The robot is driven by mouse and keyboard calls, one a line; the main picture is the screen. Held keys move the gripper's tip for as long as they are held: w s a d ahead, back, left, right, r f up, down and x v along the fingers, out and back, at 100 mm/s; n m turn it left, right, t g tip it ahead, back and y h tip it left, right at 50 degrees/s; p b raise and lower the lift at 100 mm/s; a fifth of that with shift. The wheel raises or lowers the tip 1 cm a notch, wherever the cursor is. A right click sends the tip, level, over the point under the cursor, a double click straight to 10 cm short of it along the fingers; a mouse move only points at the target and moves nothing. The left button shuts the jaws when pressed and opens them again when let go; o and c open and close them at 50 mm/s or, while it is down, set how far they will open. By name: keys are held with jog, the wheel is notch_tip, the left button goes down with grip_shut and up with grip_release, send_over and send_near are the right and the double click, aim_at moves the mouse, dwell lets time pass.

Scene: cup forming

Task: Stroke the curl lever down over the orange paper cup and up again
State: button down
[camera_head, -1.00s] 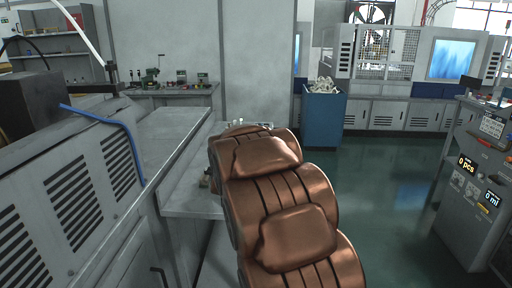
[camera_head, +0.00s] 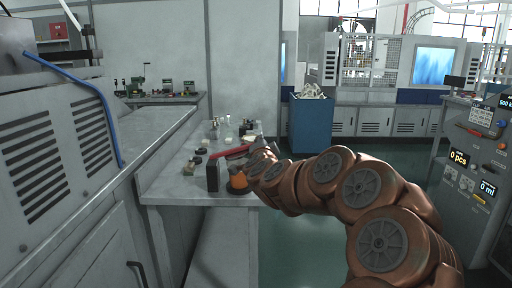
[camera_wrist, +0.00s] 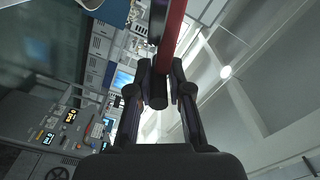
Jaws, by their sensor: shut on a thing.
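The orange paper cup (camera_head: 238,182) sits low on a dark round base at the front right of the workbench. The red curl lever (camera_head: 232,152) runs slanting above and behind it. In the wrist view the red lever (camera_wrist: 173,35) comes down from the top edge to a black end piece between my fingers. My gripper (camera_wrist: 160,82) is shut on the lever there. In the head view my gripper (camera_head: 262,155) is small and partly hidden by my wrist, at the lever's right end. The cup cannot be made out in the wrist view.
A dark upright block (camera_head: 212,178) stands just left of the cup. Small bottles and parts stand farther back on the grey bench (camera_head: 170,186). A blue bin (camera_head: 311,125) stands on the floor behind. The green floor right of the bench is open.

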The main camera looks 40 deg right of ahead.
jog(key=shift+s+d+f+m+b, duration=0.1)
jog(key=shift+s+f+m+b, duration=0.05)
jog(key=shift+f+m+b, duration=0.95)
jog(key=shift+s+d+f+m+b, duration=0.1)
jog(key=shift+f+m+b, duration=0.65)
jog(key=shift+f, duration=0.6)
jog(key=c, duration=1.1)
grip_release()
jog(key=shift+c, duration=0.2)
jog(key=shift+s, duration=0.1)
jog(key=v, duration=1.1)
jog(key=shift+s+a, duration=0.25)
jog(key=shift+a, duration=0.05)
